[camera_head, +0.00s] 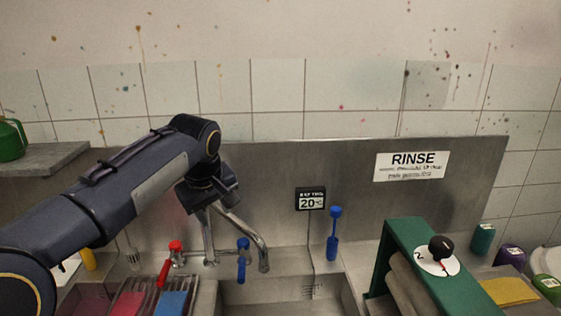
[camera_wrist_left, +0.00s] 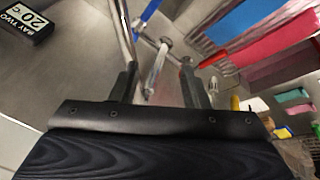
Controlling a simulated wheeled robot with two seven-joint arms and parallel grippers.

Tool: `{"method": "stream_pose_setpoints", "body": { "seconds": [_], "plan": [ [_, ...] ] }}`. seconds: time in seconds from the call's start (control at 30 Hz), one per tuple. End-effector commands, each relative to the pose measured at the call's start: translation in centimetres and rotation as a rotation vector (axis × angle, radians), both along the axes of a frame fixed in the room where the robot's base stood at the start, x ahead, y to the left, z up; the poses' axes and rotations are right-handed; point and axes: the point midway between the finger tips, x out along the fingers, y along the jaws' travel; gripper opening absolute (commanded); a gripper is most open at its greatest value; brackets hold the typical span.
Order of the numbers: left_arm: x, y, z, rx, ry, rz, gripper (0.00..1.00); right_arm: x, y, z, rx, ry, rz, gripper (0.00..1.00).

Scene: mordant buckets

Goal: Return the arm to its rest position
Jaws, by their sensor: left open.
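My left arm reaches in from the left in the head view and bends down at the wrist. My left gripper (camera_head: 212,201) is above and in front of the chrome tap (camera_head: 262,252) at the back of the sink. In the left wrist view my left gripper (camera_wrist_left: 158,76) has its two dark fingers apart. Chrome tap parts (camera_wrist_left: 157,70) show between the fingers, and I cannot tell how far beyond them they lie. Nothing is held. My right gripper is in neither view.
The tap has a red handle (camera_head: 166,271) and a blue handle (camera_head: 241,268). Coloured pieces (camera_head: 172,303) lie on a rack at left. A green stand with a dial (camera_head: 405,250) is at right. The space above the sink's right is clear.

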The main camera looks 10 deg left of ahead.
Motion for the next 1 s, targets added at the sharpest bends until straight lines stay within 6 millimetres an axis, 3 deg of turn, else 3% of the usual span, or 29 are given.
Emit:
{"method": "stream_pose_setpoints", "body": {
  "seconds": [0.03,0.1,0.2,0.4,0.5,0.7,1.0],
  "plan": [
    [-2.5,1.9,-0.5,-0.034,0.007,-0.044,0.41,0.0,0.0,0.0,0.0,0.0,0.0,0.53],
    [-6.1,3.4,-1.6,-0.077,0.008,-0.135,0.41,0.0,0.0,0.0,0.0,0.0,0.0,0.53],
    [-11.7,4.4,-3.5,-0.126,-0.015,-0.262,0.41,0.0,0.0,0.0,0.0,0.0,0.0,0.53],
    [-22.3,3.5,-8.4,-0.158,-0.109,-0.476,0.41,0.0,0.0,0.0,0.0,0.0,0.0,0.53],
    [-26.1,2.3,-11.1,-0.145,-0.153,-0.549,0.41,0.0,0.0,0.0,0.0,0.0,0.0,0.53],
    [-29.7,0.6,-14.5,-0.115,-0.202,-0.622,0.41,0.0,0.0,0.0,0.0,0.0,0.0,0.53],
    [-30.1,0.4,-15.0,-0.109,-0.205,-0.634,0.41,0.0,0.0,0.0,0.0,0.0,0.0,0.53]
  ]
}}
